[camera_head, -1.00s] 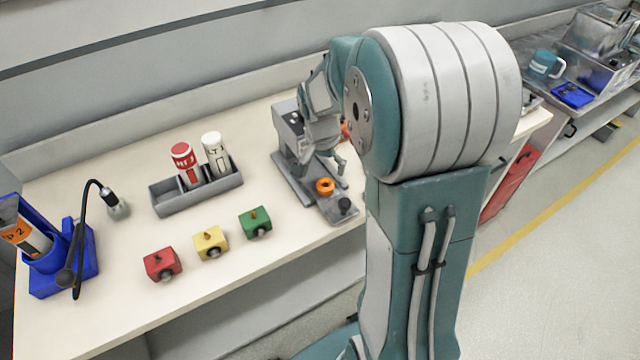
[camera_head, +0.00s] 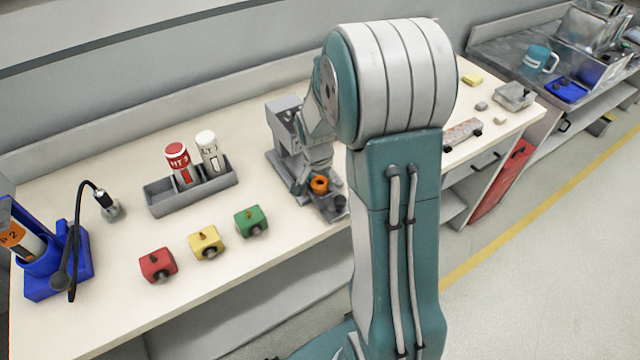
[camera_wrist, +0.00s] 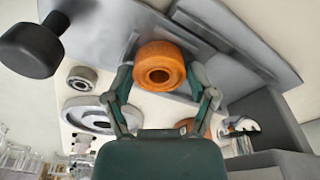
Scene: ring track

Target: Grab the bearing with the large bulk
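An orange ring-shaped part (camera_head: 319,184) with a dark central hole sits on a grey fixture (camera_head: 332,207) near the bench's front edge. In the wrist view the orange part (camera_wrist: 160,68) lies between the spread fingers of my gripper (camera_wrist: 160,58). The fingers are open, one on each side of it, close to its sides; a firm grip does not show. In the head view my gripper (camera_head: 318,168) is right over the part. A small grey bearing (camera_wrist: 82,78) and a wider grey ring (camera_wrist: 88,114) lie to the left in the wrist view, the ring partly behind my finger.
A black knob (camera_wrist: 32,46) stands close by on the left in the wrist view. Red (camera_head: 158,264), yellow (camera_head: 206,243) and green (camera_head: 250,221) blocks sit on the bench, left of the fixture. A grey tray (camera_head: 160,200) holds two bottles. My arm hides some bench.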

